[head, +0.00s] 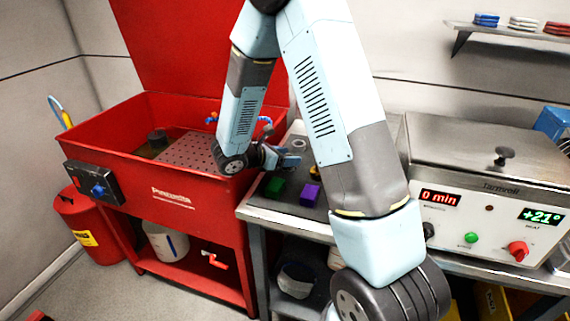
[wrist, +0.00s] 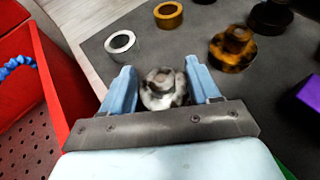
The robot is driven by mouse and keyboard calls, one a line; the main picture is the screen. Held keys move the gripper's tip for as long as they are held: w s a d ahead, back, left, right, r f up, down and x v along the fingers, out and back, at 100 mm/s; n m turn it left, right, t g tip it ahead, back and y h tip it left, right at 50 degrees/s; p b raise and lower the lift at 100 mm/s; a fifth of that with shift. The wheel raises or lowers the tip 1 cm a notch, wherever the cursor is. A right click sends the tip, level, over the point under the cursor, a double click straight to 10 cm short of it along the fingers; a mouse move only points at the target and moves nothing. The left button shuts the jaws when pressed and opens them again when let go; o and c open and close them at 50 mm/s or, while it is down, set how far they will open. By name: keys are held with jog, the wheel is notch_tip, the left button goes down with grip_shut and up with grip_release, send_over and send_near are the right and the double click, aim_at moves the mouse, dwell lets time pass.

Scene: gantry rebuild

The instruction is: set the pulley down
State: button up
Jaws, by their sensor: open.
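A silvery round stepped part with dark stains, which looks like the pulley (wrist: 163,92), is between the two pale blue fingers of my gripper (wrist: 160,66) in the wrist view. The fingers are open, one on each side of it. It appears to be on the dark bench mat (wrist: 110,67); I cannot tell whether a finger touches it. In the head view my gripper (head: 290,159) is low over the bench beside the red washer basin, and the pulley cannot be made out there.
A pale ring (wrist: 120,42), a brass ring (wrist: 168,14), a stained amber stepped part (wrist: 232,48) and a dark part (wrist: 270,17) lie on the mat. Purple (head: 311,194) and green (head: 275,187) blocks are nearer. The red basin (head: 190,183) borders left; a heater unit (head: 485,190) stands right.

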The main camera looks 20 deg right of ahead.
jog(key=shift+x, duration=1.3)
jog(key=shift+s+a+f, duration=0.1)
jog(key=shift+a, duration=0.05)
grip_shut()
